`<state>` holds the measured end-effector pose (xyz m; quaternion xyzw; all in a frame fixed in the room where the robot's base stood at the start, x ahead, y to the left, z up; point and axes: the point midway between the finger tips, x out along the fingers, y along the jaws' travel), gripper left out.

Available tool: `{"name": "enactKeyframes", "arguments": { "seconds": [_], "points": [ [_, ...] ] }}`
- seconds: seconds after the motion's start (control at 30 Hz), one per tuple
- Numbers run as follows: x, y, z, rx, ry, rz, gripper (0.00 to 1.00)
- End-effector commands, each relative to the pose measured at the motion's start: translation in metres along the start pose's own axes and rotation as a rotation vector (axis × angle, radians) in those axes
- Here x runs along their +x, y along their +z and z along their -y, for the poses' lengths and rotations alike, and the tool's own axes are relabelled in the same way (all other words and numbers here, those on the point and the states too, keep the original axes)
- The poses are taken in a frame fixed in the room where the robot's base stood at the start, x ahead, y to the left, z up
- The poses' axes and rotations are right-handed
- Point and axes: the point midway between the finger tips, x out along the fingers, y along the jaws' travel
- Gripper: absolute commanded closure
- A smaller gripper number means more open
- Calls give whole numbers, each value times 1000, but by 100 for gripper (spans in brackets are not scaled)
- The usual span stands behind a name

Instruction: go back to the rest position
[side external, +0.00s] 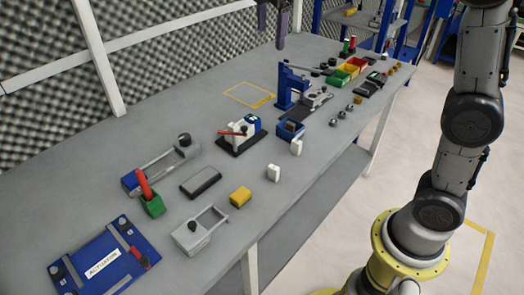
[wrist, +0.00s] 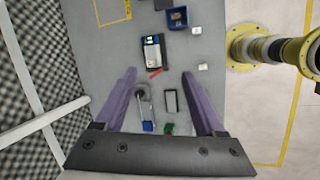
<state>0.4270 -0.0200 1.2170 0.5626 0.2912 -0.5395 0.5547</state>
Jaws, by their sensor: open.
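My gripper (side external: 282,22) shows at the top of the side external view, high above the back part of the grey workbench (side external: 215,83). In the wrist view my gripper (wrist: 165,95) has its two purple fingers wide apart, with nothing between them but the bench far below. It is open and empty, and touches nothing.
A foam wall (side external: 180,40) and white posts (side external: 98,55) border the bench.

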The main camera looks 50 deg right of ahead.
Motion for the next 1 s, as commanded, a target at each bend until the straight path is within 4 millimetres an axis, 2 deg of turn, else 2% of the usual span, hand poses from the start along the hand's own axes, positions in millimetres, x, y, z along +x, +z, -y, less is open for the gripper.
{"name": "enactKeyframes", "arguments": {
  "seconds": [0.03, 0.13, 0.33, 0.53, 0.7, 0.83, 0.9, 1.0],
  "points": [
    [-12, 11, 17, 48, 17, -19, 28],
    [-27, 26, 50, 152, 43, -59, 28],
    [-38, 48, 124, 395, 78, -149, 28],
    [-22, 54, 205, 692, 78, -251, 28],
    [12, 47, 262, 967, 32, -327, 28],
    [40, 37, 288, 1160, -39, -349, 28],
    [48, 32, 293, 1242, -68, -353, 28],
    [47, 30, 288, 1324, -73, -376, 28]
  ]
}}
